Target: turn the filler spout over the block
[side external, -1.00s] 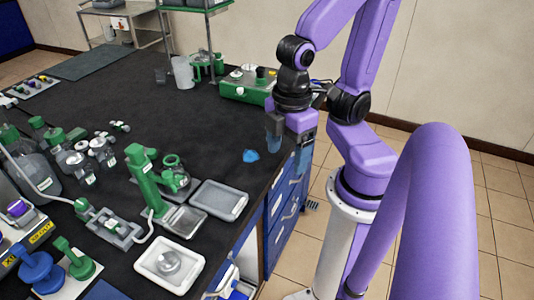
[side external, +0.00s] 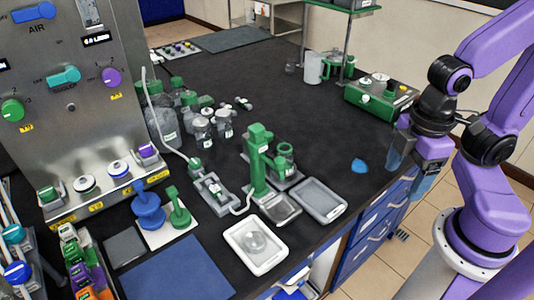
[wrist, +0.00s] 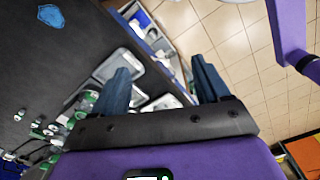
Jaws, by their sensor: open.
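A green filler stand (side external: 258,165) stands upright on the black bench in the side view, with a short green head at its top. I cannot clearly tell its spout from the head. A grey block-like fixture (side external: 216,192) with a pale tube lies just left of the stand; whether it is the task's block is unclear. My gripper (side external: 409,172) is at the bench's right edge, well right of the stand. In the wrist view, my gripper (wrist: 162,68) has its two blue fingers apart with nothing between them.
A grey tray (side external: 319,200) and a white tray (side external: 256,245) lie right of and in front of the stand. Glass bottles (side external: 203,130) crowd its back left. A blue piece (side external: 359,166) lies near my gripper. The bench behind is mostly clear.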

